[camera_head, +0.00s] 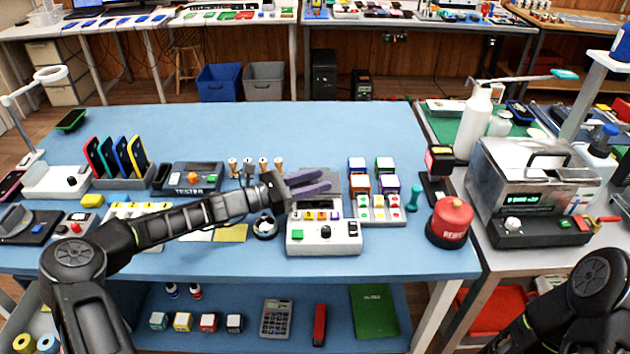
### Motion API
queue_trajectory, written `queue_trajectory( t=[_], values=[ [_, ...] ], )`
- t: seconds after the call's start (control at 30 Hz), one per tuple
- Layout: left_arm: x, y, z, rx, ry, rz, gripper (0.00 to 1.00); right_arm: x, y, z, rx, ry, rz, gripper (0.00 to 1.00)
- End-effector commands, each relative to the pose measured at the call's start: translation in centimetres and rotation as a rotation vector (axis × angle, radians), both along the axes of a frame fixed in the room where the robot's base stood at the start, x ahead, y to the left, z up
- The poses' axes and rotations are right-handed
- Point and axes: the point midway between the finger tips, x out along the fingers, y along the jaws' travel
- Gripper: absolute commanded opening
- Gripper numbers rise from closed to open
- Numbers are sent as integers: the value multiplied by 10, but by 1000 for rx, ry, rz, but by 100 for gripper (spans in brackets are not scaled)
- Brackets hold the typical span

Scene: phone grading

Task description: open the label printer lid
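A white desktop machine (324,241) with a green button, a dark knob and a row of coloured marks sits near the front middle of the blue table. I take it as the label printer, though I cannot read its name. A grey panel (334,180) shows at its back, partly hidden by my gripper; I cannot tell if it is the lid or how far it is raised. My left gripper (320,183) is over the machine's back part, its two purple fingers apart with nothing seen between them. I cannot tell if they touch it. My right arm is at the bottom right; its gripper is out of view.
Coloured cubes (388,184) and a tray of buttons (380,211) stand right of the machine. A red round container (451,220) is at the table's right edge. Stamps (263,164), a tester (190,178) and a phone rack (122,182) stand left.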

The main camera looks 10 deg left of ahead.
Motion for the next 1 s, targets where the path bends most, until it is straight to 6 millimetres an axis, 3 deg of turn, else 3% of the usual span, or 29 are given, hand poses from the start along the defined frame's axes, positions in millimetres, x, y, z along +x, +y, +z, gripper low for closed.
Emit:
queue_trajectory(
  t=[0.13,0.6,1.0],
  values=[
    [0,0,0,0,0,0,37,0,0,0,0,0,0,36],
    [0,0,0,0,0,0,0,0,0,0,0,0,0,36],
    [0,0,0,0,0,0,0,0,0,0,0,0,0,36]
  ],
)
